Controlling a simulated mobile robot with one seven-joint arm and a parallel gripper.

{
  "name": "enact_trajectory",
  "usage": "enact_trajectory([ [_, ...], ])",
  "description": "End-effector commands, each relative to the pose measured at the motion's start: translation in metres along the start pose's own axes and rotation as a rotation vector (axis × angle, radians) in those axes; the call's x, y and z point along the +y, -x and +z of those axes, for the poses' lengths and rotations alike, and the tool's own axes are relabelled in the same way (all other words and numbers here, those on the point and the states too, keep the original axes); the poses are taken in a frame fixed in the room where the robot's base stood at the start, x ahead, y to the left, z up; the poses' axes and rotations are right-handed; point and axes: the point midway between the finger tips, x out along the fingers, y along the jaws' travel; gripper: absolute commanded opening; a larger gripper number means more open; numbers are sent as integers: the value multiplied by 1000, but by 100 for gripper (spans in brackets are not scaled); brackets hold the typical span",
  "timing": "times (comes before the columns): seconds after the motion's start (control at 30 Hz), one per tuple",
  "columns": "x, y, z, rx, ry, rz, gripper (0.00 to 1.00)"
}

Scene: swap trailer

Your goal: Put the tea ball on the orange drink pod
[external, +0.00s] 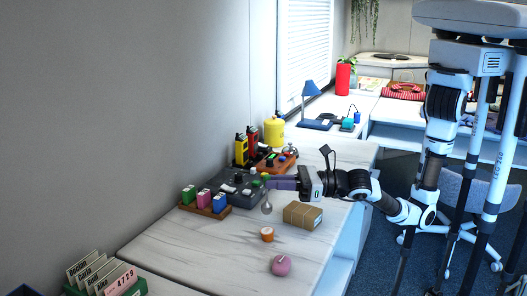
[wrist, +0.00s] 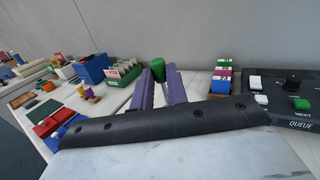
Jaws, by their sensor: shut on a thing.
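The tea ball (external: 267,208) is a silvery, rounded thing hanging below my gripper (external: 270,183) in the external view. My gripper's purple fingers are shut on its upper end, a green grip (wrist: 157,69) that shows between the fingertips in the wrist view. The ball itself is hidden in the wrist view. The orange drink pod (external: 267,234), a small orange cylinder with a pale top, stands on the white marbled counter (external: 190,247). It is below the tea ball in the picture, and the two are apart.
A brown box (external: 302,215) lies right of the pod, and a pink rounded thing (external: 281,265) sits in front. A dark control panel (external: 237,182) and a rack of coloured blocks (external: 205,204) stand along the wall. The counter left of the pod is clear.

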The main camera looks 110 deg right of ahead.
Motion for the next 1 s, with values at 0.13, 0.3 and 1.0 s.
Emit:
enact_trajectory([
  [0.13,0,1,-13,2,1,-1,0],
  [0.3,1,2,-40,3,1,1,0],
  [1.0,0,3,-53,0,-1,0,35],
])
